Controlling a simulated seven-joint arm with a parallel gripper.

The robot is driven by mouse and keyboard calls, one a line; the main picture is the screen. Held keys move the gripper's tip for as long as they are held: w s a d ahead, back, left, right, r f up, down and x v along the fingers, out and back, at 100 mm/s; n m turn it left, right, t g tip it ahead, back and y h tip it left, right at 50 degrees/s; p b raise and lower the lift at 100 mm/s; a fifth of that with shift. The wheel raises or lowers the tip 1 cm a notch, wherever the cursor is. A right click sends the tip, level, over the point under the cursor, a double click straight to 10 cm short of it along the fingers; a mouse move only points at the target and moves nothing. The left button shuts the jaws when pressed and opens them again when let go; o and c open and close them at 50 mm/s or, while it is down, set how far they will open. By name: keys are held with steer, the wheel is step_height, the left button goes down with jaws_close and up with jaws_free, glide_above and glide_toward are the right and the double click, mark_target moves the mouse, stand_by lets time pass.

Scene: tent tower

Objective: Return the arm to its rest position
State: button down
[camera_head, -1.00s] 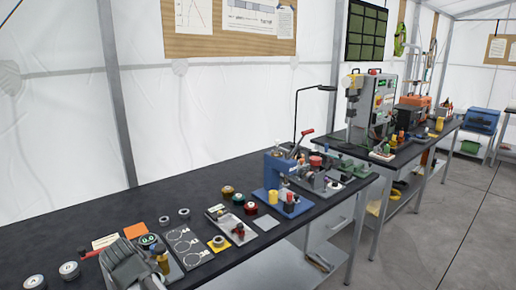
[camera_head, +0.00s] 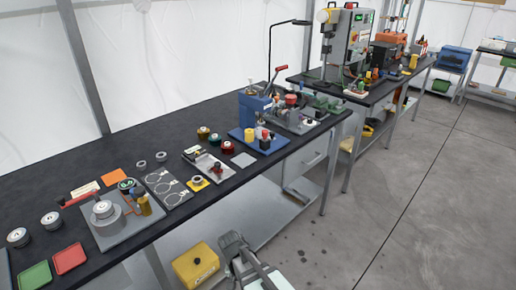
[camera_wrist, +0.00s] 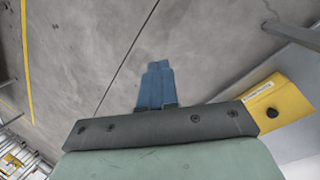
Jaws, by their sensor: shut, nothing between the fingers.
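My gripper (camera_wrist: 157,85) shows in the wrist view with its blue fingers together and nothing between them. It points over bare grey floor. In the head view, part of my arm shows at the bottom middle, in front of the black workbench (camera_head: 110,160) and clear of its top. The fingertips cannot be made out there.
A yellow box (camera_head: 197,266) is close to the left of my arm; a yellow box also shows at right in the wrist view (camera_wrist: 282,105). The bench holds a blue press (camera_head: 252,106), red tray (camera_head: 69,258) and green tray (camera_head: 35,276). Open floor (camera_head: 420,200) lies right.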

steer(key=s+d+f+g+y, duration=0.3)
steer(key=s+d+f+g, duration=0.1)
steer(key=s+d+f, duration=1.6)
steer(key=s+f, duration=0.1)
steer(key=s, duration=0.3)
steer(key=shift+d+g, duration=0.25)
steer(key=shift+g, duration=0.15)
